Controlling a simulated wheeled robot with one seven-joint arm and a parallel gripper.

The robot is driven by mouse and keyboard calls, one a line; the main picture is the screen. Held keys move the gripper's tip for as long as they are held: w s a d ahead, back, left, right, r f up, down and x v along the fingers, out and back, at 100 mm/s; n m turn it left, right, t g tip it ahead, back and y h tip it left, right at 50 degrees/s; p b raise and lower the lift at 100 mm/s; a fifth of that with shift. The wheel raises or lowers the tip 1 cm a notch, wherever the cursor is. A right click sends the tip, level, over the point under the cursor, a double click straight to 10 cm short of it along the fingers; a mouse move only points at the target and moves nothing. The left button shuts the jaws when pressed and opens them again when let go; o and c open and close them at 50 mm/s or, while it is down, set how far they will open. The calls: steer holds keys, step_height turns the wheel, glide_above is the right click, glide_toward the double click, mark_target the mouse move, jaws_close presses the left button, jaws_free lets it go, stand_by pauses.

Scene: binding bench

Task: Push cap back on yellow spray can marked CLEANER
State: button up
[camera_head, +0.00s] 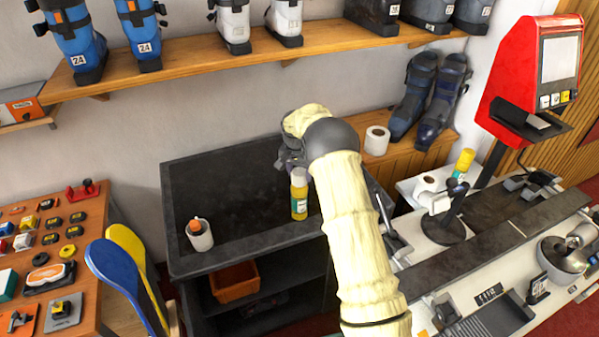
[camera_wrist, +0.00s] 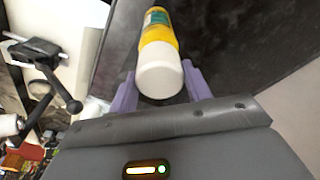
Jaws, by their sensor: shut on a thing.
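A yellow spray can (camera_head: 299,200) with a green label is upright at the right front of the dark bench; I cannot read its marking. In the wrist view the can (camera_wrist: 157,35) points away, with its white cap (camera_wrist: 160,75) nearest the camera. My gripper (camera_head: 292,160) is at the top of the can, partly hidden by my arm. In the wrist view the purple fingers of my gripper (camera_wrist: 160,80) flank the white cap and are shut on it. The cap meets the yellow body; whether it is fully seated I cannot tell.
A white cup (camera_head: 200,236) with an orange top stands on the dark bench (camera_head: 225,185), otherwise mostly clear. An orange bin (camera_head: 235,281) sits below. Another yellow container (camera_head: 464,163) stands on the right bench near white rolls. Boots line the shelf (camera_head: 190,68) above.

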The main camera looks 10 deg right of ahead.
steer(key=shift+f, duration=0.3)
steer(key=o, duration=1.5)
steer(key=shift+r, duration=0.1)
steer(key=shift+r+p, duration=1.95)
steer(key=shift+r, duration=1.5)
steer(key=shift+c, duration=0.5)
jaws_close()
